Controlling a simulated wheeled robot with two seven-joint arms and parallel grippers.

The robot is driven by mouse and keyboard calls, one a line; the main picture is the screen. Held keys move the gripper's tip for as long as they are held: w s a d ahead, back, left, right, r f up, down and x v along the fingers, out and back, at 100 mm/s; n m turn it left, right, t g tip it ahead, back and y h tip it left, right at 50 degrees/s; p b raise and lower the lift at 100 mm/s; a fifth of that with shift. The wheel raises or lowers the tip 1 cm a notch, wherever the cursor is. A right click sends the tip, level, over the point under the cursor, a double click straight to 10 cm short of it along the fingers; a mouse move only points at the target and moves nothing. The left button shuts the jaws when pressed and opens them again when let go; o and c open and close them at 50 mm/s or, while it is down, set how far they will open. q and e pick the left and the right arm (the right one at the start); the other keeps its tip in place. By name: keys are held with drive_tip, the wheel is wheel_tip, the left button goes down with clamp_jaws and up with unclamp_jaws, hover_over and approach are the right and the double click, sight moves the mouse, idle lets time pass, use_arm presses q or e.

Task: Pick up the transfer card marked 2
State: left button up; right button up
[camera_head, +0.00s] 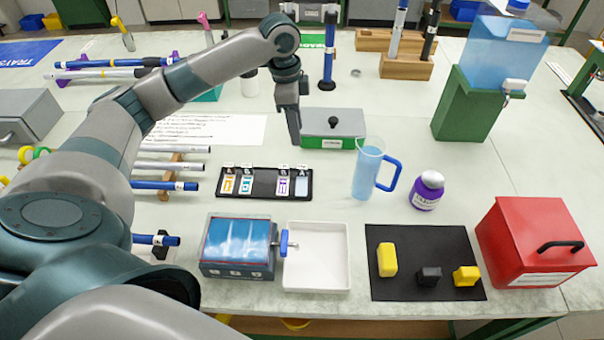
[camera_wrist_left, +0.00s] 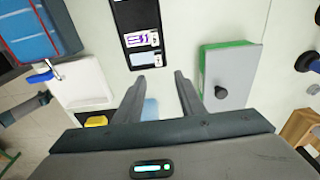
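A black card tray (camera_head: 262,197) lies on the table and holds several small cards in a row. From left they are an orange card (camera_head: 229,184), a teal card (camera_head: 247,185), a purple card (camera_head: 283,185) and a pale blue card (camera_head: 302,187), with a bare gap in the middle. Their marks are too small to read, so I cannot tell which is marked 2. The left wrist view shows the purple card (camera_wrist_left: 141,40) and pale blue card (camera_wrist_left: 144,59) ahead of the fingers. My left gripper (camera_head: 295,136) is open and empty (camera_wrist_left: 161,86), above the table behind the tray's right end. My right gripper is not in view.
A grey-topped green scale (camera_head: 318,120) stands close behind the tray, by the gripper. A water jug (camera_head: 368,175) stands to the right. A blue-topped box (camera_head: 237,247) and white tray (camera_head: 317,257) lie in front. Rods on a rack (camera_head: 172,165) are at left.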

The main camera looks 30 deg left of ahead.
use_arm(q)
drive_tip(key=p, duration=0.2)
hover_over(302, 167)
drive_tip(key=f, duration=0.8)
drive_tip(key=shift+w+a, duration=0.1)
drive_tip(key=shift+a, duration=0.3)
drive_tip(key=shift+f, duration=0.1)
drive_tip(key=shift+f, duration=0.4)
drive_tip(key=f+p, duration=0.1)
drive_tip(key=f, duration=0.2)
drive_tip(key=shift+d+p, duration=0.2)
drive_tip(key=shift+p, duration=0.1)
drive_tip(key=shift+f, duration=0.65)
clamp_jaws()
